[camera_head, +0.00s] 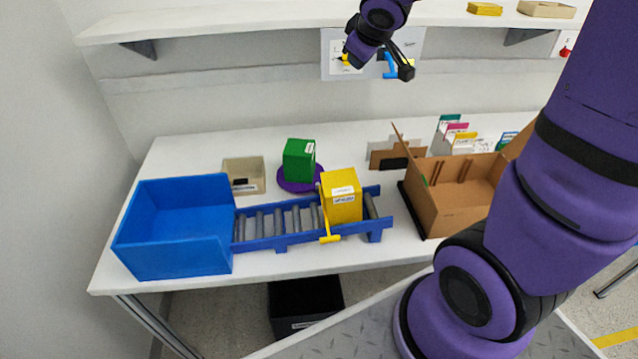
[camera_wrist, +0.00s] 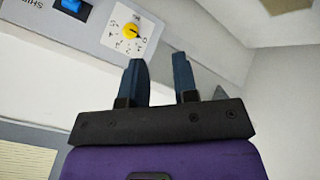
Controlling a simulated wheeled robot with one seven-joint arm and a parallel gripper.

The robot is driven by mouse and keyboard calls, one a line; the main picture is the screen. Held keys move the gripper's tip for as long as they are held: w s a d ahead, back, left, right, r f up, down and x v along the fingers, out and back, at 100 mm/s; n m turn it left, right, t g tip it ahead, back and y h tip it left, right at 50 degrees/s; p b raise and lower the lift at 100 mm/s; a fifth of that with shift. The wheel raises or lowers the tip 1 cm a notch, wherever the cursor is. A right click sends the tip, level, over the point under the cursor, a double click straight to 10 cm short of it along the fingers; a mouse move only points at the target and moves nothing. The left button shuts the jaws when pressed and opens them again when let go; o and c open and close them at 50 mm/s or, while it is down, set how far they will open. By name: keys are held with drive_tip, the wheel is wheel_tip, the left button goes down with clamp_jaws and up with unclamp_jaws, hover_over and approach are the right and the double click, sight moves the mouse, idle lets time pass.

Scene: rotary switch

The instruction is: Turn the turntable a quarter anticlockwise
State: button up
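The turntable (camera_head: 286,187) is a purple disc on the table, left of centre in the head view. A green box (camera_head: 299,160) stands on it and hides much of the disc. A wall panel (camera_wrist: 104,27) carries a yellow rotary knob (camera_wrist: 131,31) with marks around it and a blue switch (camera_wrist: 72,6). The knob also shows in the head view (camera_head: 346,60). My gripper (camera_wrist: 159,62) is open and empty, its two fingers apart near the panel. They do not hold the knob. In the head view, my gripper is high above the table, far from the turntable.
A blue bin (camera_head: 180,250) stands left of a roller conveyor (camera_head: 268,238) bearing a yellow box (camera_head: 341,196). A beige tray (camera_head: 243,175) is beside the turntable. An open cardboard box (camera_head: 455,205) stands right. A shelf (camera_head: 220,24) runs along the wall.

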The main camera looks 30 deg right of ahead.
drive_tip(key=w+a+f+n+y, duration=0.1)
drive_tip(key=w+f+n+y, duration=0.15)
drive_tip(key=w+f, duration=0.4)
drive_tip(key=n+g+y, duration=0.4)
drive_tip(key=n+g, duration=0.2)
approach(319, 183)
drive_tip(key=x, duration=1)
drive_tip(key=shift+w+d+f, duration=0.1)
drive_tip(key=shift+w+f, duration=0.05)
drive_tip(key=shift+f, duration=0.05)
drive_tip(key=shift+c, duration=0.3)
clamp_jaws()
